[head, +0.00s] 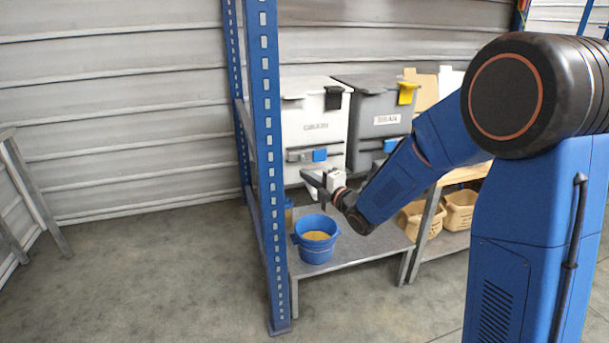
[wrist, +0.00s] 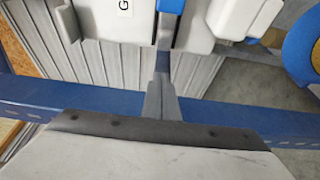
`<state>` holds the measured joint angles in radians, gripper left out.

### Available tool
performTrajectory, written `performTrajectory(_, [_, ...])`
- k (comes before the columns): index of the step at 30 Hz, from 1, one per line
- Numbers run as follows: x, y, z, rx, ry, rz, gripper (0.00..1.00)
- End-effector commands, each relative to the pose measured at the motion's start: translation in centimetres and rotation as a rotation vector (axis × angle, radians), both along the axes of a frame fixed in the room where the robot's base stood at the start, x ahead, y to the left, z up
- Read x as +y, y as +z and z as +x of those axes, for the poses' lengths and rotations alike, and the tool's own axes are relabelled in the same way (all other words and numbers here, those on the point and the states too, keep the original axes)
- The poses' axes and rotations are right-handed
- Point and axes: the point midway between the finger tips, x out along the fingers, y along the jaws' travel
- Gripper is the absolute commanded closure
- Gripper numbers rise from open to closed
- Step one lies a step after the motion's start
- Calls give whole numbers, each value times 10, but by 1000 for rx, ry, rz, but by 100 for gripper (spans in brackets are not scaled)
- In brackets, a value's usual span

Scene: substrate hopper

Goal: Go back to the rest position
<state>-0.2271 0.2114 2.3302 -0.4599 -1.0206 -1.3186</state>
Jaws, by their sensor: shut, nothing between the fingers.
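My gripper (head: 310,178) is in front of the white hopper (head: 315,122), near its lower front and above the blue bucket (head: 315,246). In the wrist view my gripper's fingers (wrist: 162,88) are together with nothing between them. The white hopper has a blue slide (head: 320,155) on its front and a dark latch on its lid. The bucket stands on a low grey shelf (head: 352,248) and holds yellowish material. It also shows at the right edge of the wrist view (wrist: 288,56).
A blue rack post (head: 268,170) stands close left of my gripper and crosses the wrist view (wrist: 60,94). A grey hopper (head: 377,105) is right of the white one. Tan bins (head: 460,212) sit under a bench at right. The floor at left is mostly clear.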

Motion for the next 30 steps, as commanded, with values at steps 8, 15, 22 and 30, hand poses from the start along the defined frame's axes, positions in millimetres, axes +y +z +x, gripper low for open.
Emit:
performTrajectory(8, [-1,1,0,5,-4,2,100])
performTrajectory(15, [-39,15,-11,145,-110,47,100])
performTrajectory(22, [-100,27,-43,376,-300,159,100])
performTrajectory(30, [-165,32,-107,631,-538,343,100])
